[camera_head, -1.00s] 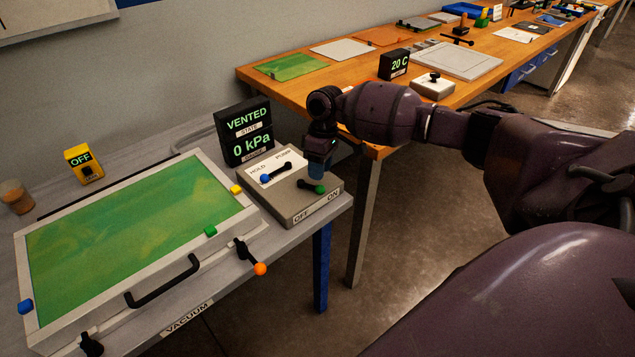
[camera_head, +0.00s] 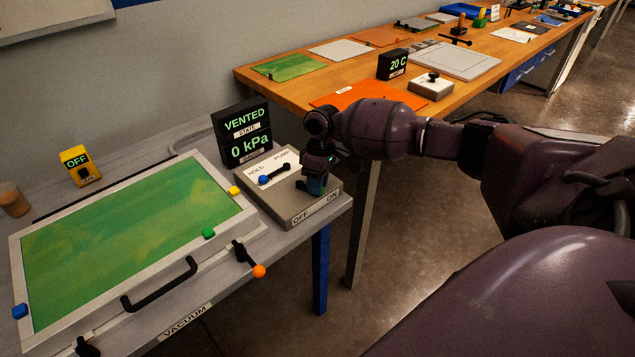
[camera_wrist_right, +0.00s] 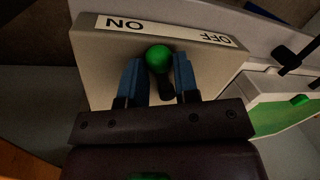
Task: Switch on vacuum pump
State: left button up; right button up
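The pump control box (camera_head: 273,207) is beige and stands at the right end of the grey bench, with OFF and ON labels on its front edge. Its pump lever has a green ball knob (camera_wrist_right: 158,58), seen in the right wrist view between the two blue fingers of my right gripper (camera_wrist_right: 159,78). The fingers stand apart, one on each side of the lever; a firm grip does not show. In the head view my right gripper (camera_head: 316,184) hides the green knob. The hold lever (camera_head: 264,179) with a blue knob is beside it. My left gripper is out of view.
A black display (camera_head: 245,132) behind the box reads VENTED and 0 kPa. A framed green-topped vacuum chamber (camera_head: 190,262) with a black handle lies to the left. A yellow unit (camera_head: 79,165) reads OFF. A wooden table (camera_head: 262,84) is behind on the right.

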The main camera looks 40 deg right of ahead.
jog(key=shift+w+d+n, duration=0.3)
jog(key=shift+d+n, duration=0.05)
jog(key=shift+n, duration=0.75)
jog(key=o, duration=0.6)
jog(key=r, duration=0.3)
jog(key=w+d+r+p, duration=0.1)
jog(key=r, duration=0.6)
jog(key=shift+w+d+r, duration=0.2)
jog(key=shift+d+r, duration=0.05)
jog(key=shift+d, duration=0.05)
